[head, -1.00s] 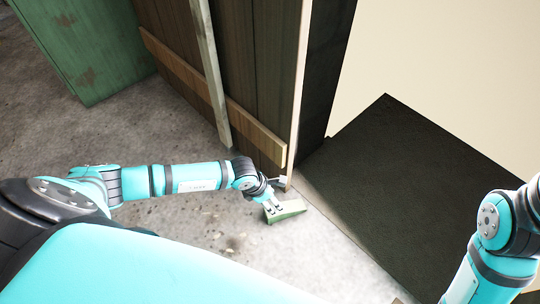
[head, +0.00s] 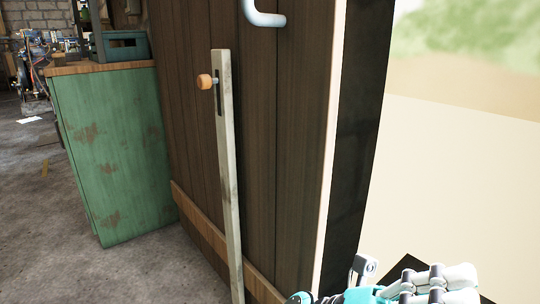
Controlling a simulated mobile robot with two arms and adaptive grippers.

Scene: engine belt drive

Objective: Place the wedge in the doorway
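A grey and turquoise gripper (head: 418,268) of mine shows at the bottom right, in front of the doorway. Its wrist lies to its left, so it appears to be my left one. My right gripper is not in view. The dark wooden door (head: 295,130) stands beside the bright doorway opening (head: 455,170).
A worn green cabinet (head: 110,150) with a teal crate (head: 124,46) on top stands at the left.

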